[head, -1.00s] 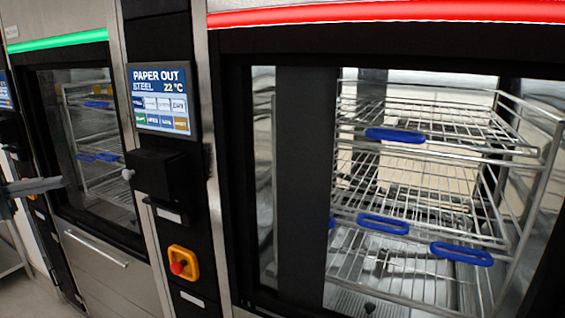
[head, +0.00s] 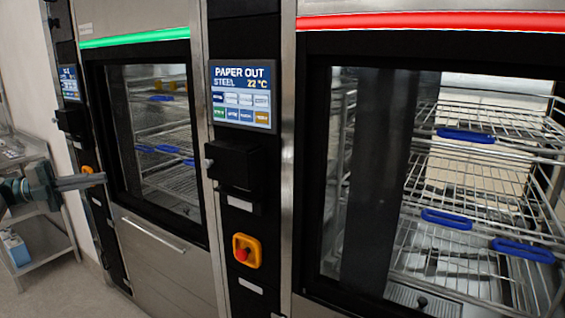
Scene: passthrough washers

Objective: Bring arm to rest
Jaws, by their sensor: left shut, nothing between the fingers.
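My left gripper (head: 82,181) shows at the left of the head view, at the end of my arm (head: 40,186) that comes in from the left edge. Its grey fingers point right and are shut with nothing between them. The gripper appears in front of the left washer's dark side panel, and no contact with it can be made out. My right gripper is not in view.
The left washer (head: 150,214) has a green light bar, the right washer a red light bar (head: 430,22). Between them are a "PAPER OUT" screen (head: 242,96) and a red stop button (head: 246,250). A metal shelf cart (head: 45,240) stands at far left. Floor (head: 70,290) shows lower left.

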